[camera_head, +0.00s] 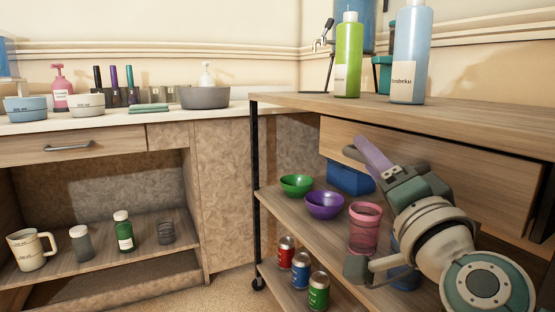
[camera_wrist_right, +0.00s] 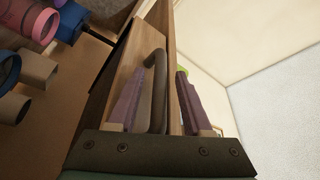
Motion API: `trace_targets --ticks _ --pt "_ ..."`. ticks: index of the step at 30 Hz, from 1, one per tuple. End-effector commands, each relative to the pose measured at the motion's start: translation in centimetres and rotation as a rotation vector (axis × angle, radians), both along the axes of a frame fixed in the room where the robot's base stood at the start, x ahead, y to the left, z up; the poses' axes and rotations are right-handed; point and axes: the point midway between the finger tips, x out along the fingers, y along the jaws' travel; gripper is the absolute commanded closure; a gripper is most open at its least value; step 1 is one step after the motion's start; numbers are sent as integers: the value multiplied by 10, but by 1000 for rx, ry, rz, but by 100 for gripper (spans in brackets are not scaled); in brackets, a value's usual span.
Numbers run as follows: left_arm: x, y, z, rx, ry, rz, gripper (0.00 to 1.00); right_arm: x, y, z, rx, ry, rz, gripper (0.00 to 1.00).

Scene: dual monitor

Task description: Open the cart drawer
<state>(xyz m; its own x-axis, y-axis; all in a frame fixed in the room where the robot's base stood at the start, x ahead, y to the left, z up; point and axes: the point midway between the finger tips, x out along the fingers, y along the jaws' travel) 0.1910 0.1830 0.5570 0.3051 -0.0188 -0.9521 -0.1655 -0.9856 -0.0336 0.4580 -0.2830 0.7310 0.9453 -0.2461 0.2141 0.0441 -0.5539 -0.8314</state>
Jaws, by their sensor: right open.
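The cart (camera_head: 470,108) stands at the right, with a wooden top and a wide wooden drawer (camera_head: 470,178) just under it. My right gripper (camera_head: 368,154) is at the drawer front, with its purple fingers pointing toward it. In the right wrist view the gripper (camera_wrist_right: 167,72) is open. The dark bar handle (camera_wrist_right: 158,90) shows between its two fingers, beside the wooden drawer front (camera_wrist_right: 133,55). I cannot tell whether a finger touches the handle. My left gripper is not in view.
A green bottle (camera_head: 349,60) and a blue bottle (camera_head: 411,55) stand on the cart top. A green bowl (camera_head: 297,185), a purple bowl (camera_head: 325,205) and a pink cup (camera_head: 364,228) sit on the shelf below the drawer. A counter (camera_head: 165,118) stands at the left.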

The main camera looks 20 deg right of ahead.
Motion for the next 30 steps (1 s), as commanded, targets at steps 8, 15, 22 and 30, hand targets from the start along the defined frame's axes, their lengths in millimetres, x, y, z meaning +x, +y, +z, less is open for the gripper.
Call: trace_targets --ticks 8,15,22,30 --pt "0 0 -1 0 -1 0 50 9 -2 2 0 1 2 50" --pt "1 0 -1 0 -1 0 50 9 -2 2 0 1 2 64" --pt "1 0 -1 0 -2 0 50 8 -2 2 0 1 2 90" --pt "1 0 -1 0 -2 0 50 8 -2 2 0 1 1 100"
